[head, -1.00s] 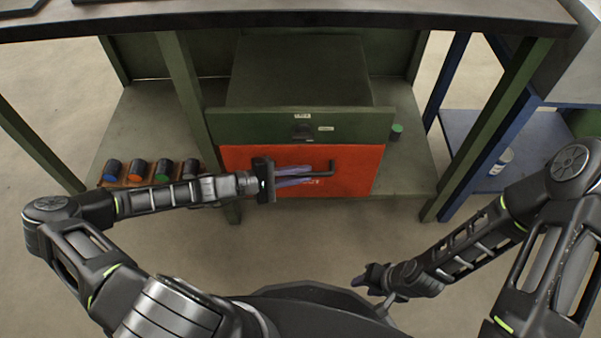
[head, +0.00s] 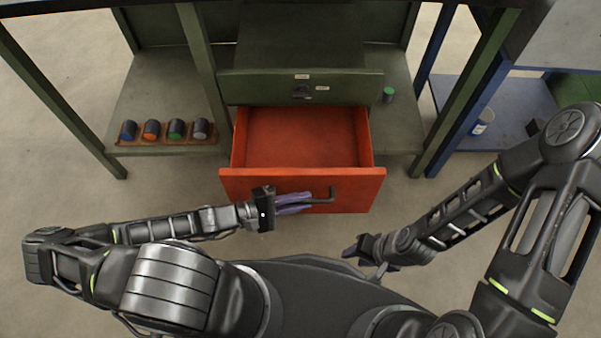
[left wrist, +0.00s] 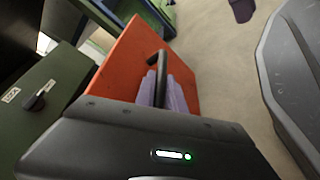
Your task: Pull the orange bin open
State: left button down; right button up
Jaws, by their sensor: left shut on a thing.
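The orange bin (head: 300,137) is a drawer under a green drawer, pulled well out with its empty inside showing in the head view. Its front panel also shows in the left wrist view (left wrist: 125,62). A dark bar handle (head: 331,195) is on its front. My left gripper (head: 308,199) is shut on the handle, its purple fingers around the bar; they also show in the left wrist view (left wrist: 162,92). My right gripper (head: 350,251) is low at the right, away from the bin; its fingers are too small to read.
The closed green drawer (head: 350,88) is directly above the bin. A rack (head: 165,140) with several dark cylinders is on the shelf at left. A green-topped canister (head: 388,95) stands right of the drawers. Bare floor (head: 400,190) is right of the bin.

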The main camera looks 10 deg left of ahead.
pick_arm(q)
jog(key=s, duration=0.2)
jog(key=s+d+p, duration=0.1)
jog(key=s, duration=0.2)
jog(key=shift+s+d, duration=0.25)
jog(key=shift+s, duration=0.15)
jog(key=c, duration=1.4)
grip_release()
jog(key=p+v, duration=0.1)
jog(key=v, duration=0.6)
jog(key=shift+s+a, duration=0.2)
jog(key=shift+a, duration=0.15)
jog(key=shift+r, duration=0.1)
